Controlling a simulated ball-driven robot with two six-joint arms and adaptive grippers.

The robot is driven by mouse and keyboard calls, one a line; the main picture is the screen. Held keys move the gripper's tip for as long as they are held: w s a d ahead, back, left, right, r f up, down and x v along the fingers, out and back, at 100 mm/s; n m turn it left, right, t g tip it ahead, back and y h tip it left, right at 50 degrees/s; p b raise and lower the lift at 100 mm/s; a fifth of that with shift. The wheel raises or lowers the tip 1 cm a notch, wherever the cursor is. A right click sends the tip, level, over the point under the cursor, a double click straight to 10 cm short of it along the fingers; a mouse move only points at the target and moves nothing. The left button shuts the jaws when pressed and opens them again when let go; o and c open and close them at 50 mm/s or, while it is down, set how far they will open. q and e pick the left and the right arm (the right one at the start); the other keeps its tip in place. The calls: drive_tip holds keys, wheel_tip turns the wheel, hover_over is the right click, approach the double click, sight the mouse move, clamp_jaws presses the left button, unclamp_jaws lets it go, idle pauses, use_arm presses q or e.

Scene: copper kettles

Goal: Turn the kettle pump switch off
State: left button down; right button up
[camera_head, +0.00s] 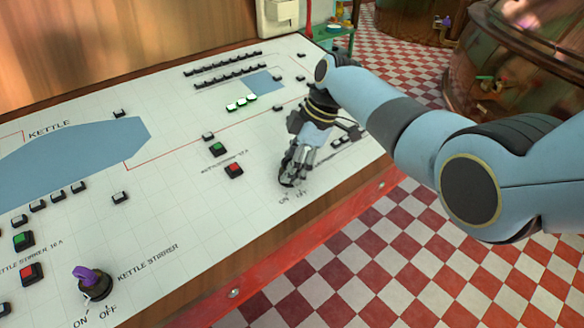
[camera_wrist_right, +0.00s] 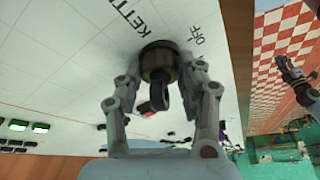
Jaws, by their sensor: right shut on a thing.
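The kettle pump switch is a dark rotary switch with a brass-coloured collar (camera_wrist_right: 158,65) and a black lever, in the upper middle of the right wrist view. In the head view it is mostly hidden by my right gripper (camera_head: 288,180), above printed ON and OFF marks. My right gripper, also in the right wrist view (camera_wrist_right: 160,100), is shut on the switch, with fingers on both sides of the lever. The exact lever angle is hard to tell. My left gripper is not seen in the head view.
The white control panel (camera_head: 165,235) carries a purple kettle stirrer switch (camera_head: 92,281) at lower left. A green button (camera_head: 217,148) and a red button (camera_head: 234,169) sit left of my right gripper. A red rail (camera_head: 310,250) edges the panel. Copper kettles (camera_head: 500,55) stand behind my right arm.

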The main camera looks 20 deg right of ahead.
drive_tip(key=shift+w+n+g+b, duration=0.1)
drive_tip(key=shift+n+g+b, duration=0.2)
drive_tip(key=shift+n+b, duration=0.45)
drive_tip(key=shift+n, duration=0.55)
drive_tip(key=o, duration=1.1)
drive_tip(key=shift+o, duration=0.2)
drive_tip(key=shift+d+r, duration=0.1)
drive_tip(key=shift+r, duration=0.1)
drive_tip(key=v, duration=1.1)
drive_tip(key=shift+w+r, duration=0.2)
drive_tip(key=shift+r, duration=0.05)
